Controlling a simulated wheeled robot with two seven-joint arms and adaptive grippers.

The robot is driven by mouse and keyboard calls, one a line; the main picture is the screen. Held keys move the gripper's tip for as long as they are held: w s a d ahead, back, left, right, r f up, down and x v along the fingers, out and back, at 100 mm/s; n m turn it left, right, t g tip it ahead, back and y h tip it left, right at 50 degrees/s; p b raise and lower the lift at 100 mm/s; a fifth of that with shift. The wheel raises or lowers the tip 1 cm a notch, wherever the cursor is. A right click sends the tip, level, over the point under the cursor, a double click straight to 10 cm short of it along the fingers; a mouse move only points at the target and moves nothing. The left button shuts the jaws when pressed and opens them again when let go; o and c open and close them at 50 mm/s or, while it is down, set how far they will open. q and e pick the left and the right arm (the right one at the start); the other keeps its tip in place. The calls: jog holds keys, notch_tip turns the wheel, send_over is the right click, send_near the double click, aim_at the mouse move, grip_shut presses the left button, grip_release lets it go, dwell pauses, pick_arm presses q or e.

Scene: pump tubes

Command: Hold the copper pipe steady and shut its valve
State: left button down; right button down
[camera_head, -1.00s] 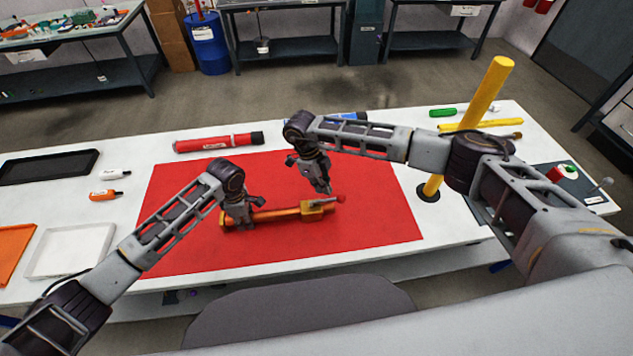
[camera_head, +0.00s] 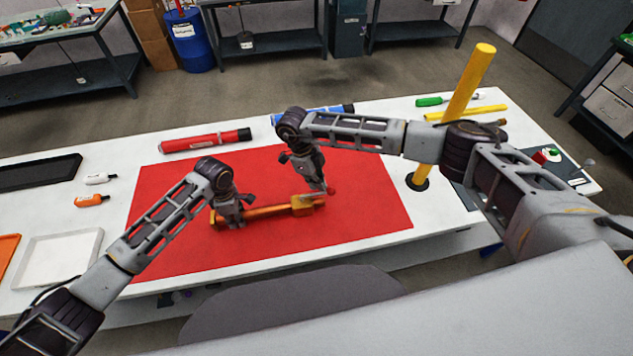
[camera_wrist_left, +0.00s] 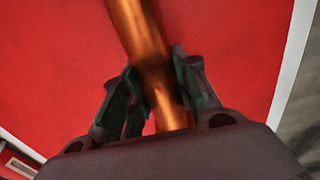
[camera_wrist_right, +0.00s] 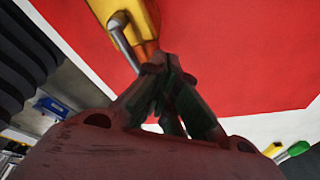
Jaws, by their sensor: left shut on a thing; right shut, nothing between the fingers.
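The copper pipe (camera_head: 265,211) lies on the red mat (camera_head: 370,220), with a yellow valve body (camera_head: 303,206) at its right end. My left gripper (camera_head: 230,222) is shut around the pipe near its left end; the left wrist view shows the copper (camera_wrist_left: 150,60) between the fingers. The valve's grey lever (camera_wrist_right: 124,45) shows in the right wrist view, running from the yellow body toward my right fingertips. My right gripper is shut and empty, close to the lever; contact is unclear.
A yellow post (camera_head: 465,90) stands right of the mat, behind my right forearm. A red tube (camera_head: 205,141) and a blue tube (camera_head: 315,113) lie behind the mat. A white tray (camera_head: 60,258) and two small bottles lie at left. The front of the mat is clear.

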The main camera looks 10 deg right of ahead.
jog(key=shift+s+d+m, duration=0.15)
jog(key=shift+s+m, duration=0.3)
jog(key=shift+m, duration=0.35)
jog(key=shift+s+d+m+g+y, duration=0.15)
jog(key=shift+s+m+g+y, duration=0.2)
jog(key=shift+m, duration=0.45)
jog(key=s+m, duration=0.1)
jog(key=m, duration=0.1)
jog(key=s+m+y, duration=0.1)
jog(key=m, duration=0.1)
jog(key=shift+s+f+m+g, duration=0.1)
jog(key=shift+s+m+g, duration=0.15)
jog(key=shift+s+m, duration=0.05)
jog(key=s+m, duration=0.1)
jog(key=m, duration=0.1)
jog(key=s+a+m+y, duration=0.1)
jog(key=shift+m, duration=0.4)
jog(key=m, duration=0.2)
jog(key=s+a+m+y, duration=0.1)
jog(key=shift+s+a+m+y, duration=0.15)
jog(key=shift+a+m+y, duration=0.1)
jog(key=shift+m, duration=0.15)
jog(key=shift+w+a, duration=0.3)
jog(key=shift+w, duration=0.45)
